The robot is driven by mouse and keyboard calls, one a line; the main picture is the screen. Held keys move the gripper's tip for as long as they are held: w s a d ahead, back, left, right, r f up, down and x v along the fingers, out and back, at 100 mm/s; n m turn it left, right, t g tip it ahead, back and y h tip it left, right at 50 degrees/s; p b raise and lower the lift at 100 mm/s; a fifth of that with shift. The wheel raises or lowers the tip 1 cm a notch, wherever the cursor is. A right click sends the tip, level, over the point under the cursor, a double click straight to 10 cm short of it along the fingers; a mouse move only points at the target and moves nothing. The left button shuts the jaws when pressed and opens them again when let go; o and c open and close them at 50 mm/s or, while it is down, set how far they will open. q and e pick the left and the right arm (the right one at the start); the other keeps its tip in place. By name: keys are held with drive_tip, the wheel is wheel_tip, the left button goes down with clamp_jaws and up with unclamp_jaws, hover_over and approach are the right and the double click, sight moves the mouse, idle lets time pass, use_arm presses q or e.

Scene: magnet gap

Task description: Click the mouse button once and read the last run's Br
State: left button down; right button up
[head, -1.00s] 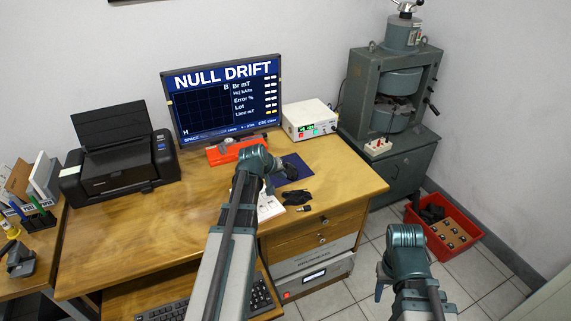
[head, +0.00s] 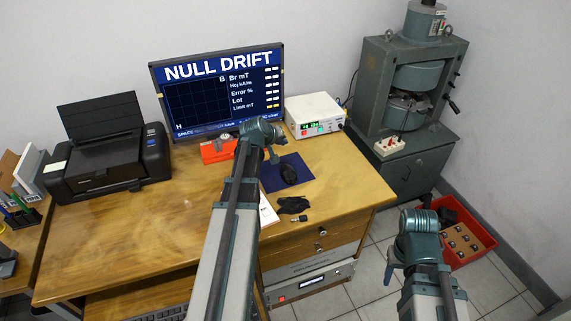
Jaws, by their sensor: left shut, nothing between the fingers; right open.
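The black mouse (head: 288,174) lies on a dark blue mat (head: 271,184) on the wooden desk. The monitor (head: 217,92) behind is lit, headed NULL DRIFT, with rows Br mT, Hcj kA/m, Error %, Lot and Limit mT. The values beside the rows are too small to read. My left gripper (head: 276,159) is shut and empty, just to the upper left of the mouse in the picture; its height above the mat is hard to judge. My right gripper (head: 389,277) is open and empty, out over the floor right of the desk.
An orange-red device (head: 217,150) and a white meter box (head: 314,115) stand by the monitor. A printer (head: 109,160) is at left. A black item (head: 293,204) lies near the desk's front. A green press (head: 412,80) and red crate (head: 479,257) stand right.

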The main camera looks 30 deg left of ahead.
sight(283, 169)
use_arm(q)
drive_tip(key=shift+f, duration=0.15)
wheel_tip(283, 169, down, 9)
drive_tip(key=b, duration=0.9)
drive_tip(key=shift+r, duration=0.2)
idle(1.5)
drive_tip(key=shift+f+b, duration=0.35)
drive_tip(key=shift+f, duration=0.05)
drive_tip(key=shift+f, duration=0.25)
idle(0.4)
drive_tip(key=shift+s+d+f+b, duration=0.1)
drive_tip(key=shift+f+b, duration=0.1)
drive_tip(key=shift+b, duration=0.25)
drive_tip(key=shift+r, duration=0.1)
idle(0.3)
drive_tip(key=shift+r+p, duration=0.65)
drive_tip(key=shift+p, duration=0.15)
